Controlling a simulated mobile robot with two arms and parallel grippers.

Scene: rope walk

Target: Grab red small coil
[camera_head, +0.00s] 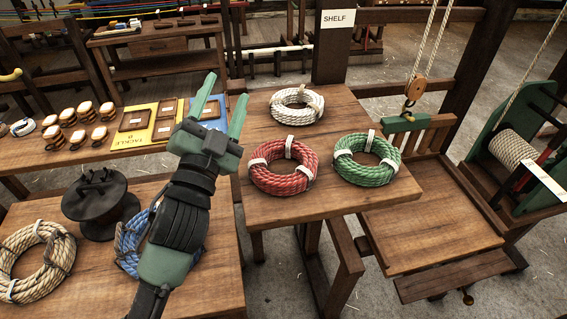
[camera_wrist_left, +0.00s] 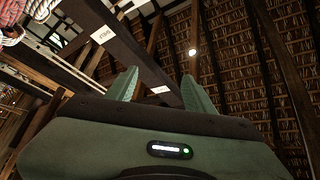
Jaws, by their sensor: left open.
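The red small coil (camera_head: 284,168) lies flat on the wooden table, bound with white bands. A green coil (camera_head: 366,159) lies to its right and a white coil (camera_head: 297,105) behind it. My left gripper (camera_head: 222,103) is open and empty, its fingers pointing up and away, to the left of the red coil and apart from it. In the left wrist view the two green fingers (camera_wrist_left: 161,88) are spread with nothing between them. Part of a red and a white coil (camera_wrist_left: 25,25) shows at that view's top left corner. My right gripper is not in view.
A larger tan coil (camera_head: 38,262), a black spool (camera_head: 101,203) and a partly hidden blue coil (camera_head: 131,243) are on the near left table. Blocks and trays stand behind. A hanging pulley (camera_head: 414,88) and a winch (camera_head: 512,148) are at right. The table around the coils (camera_head: 262,211) has free room.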

